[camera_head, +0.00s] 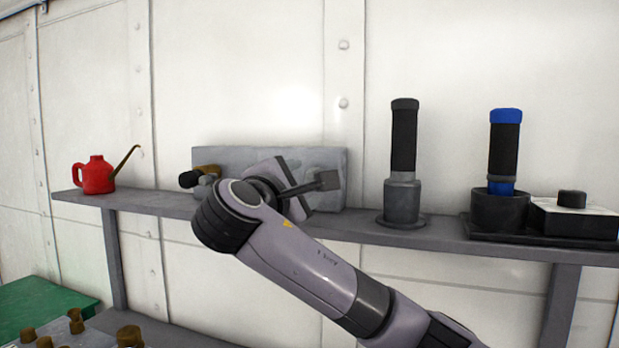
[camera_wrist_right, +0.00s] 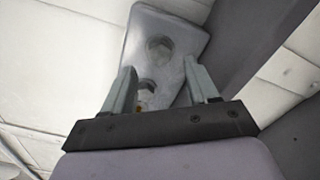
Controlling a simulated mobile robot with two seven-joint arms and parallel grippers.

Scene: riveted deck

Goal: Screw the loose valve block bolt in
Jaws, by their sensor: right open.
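I cannot tell whether either is the loose bolt. A small yellowish bit (camera_wrist_right: 140,105) shows by the left finger. My right gripper (camera_head: 322,182) is in front of the block. In the wrist view its fingers (camera_wrist_right: 160,75) are apart, with nothing visibly gripped. My left gripper is out of view.
A black and brass part (camera_head: 195,178) sits at the block's left end. The shelf (camera_head: 150,200) also holds a red oil can (camera_head: 96,176), a black-handled tool (camera_head: 403,150), a blue-capped tool (camera_head: 504,145) and a box (camera_head: 575,218). Several brown-topped pieces (camera_head: 75,325) stand low left.

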